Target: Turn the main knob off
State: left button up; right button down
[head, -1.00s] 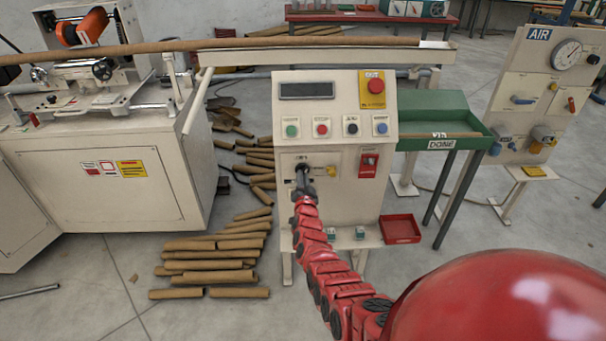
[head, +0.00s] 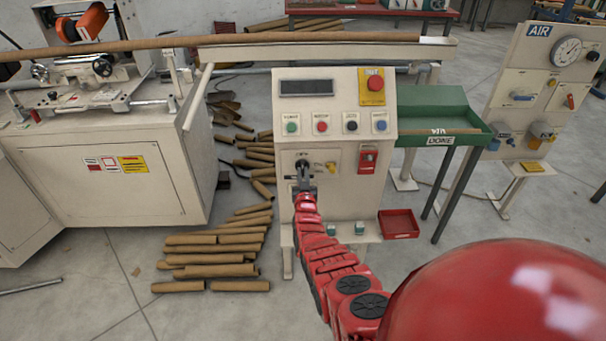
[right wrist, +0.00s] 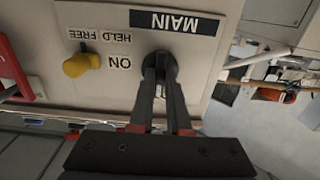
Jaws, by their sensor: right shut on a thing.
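The main knob (head: 302,163) is a small dark round knob on the front of the pale control cabinet (head: 335,207), left of a yellow knob (head: 331,168). In the right wrist view the main knob (right wrist: 159,66) appears upside down with the panel, beside the "MAIN" and "ON" labels. My right gripper (head: 303,175) is shut on the main knob, with its two dark fingers (right wrist: 162,80) on either side of it. The fingers hide part of the knob, so I cannot tell its pointer position. My left gripper is not in view.
Above the knob are several coloured buttons (head: 322,127) and a red stop button (head: 375,83). A red switch (head: 367,159) is to the right. A green tray table (head: 440,118) stands beside the cabinet. Cardboard tubes (head: 222,252) lie on the floor at left.

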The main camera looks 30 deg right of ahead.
dwell(0.4)
jog(key=c, duration=0.9)
grip_release()
jog(key=shift+s+a+r+p, duration=0.1)
jog(key=shift+s+a+p, duration=0.1)
jog(key=shift+p, duration=0.25)
jog(key=shift+p+v, duration=4.1)
jog(key=shift+v, duration=4.35)
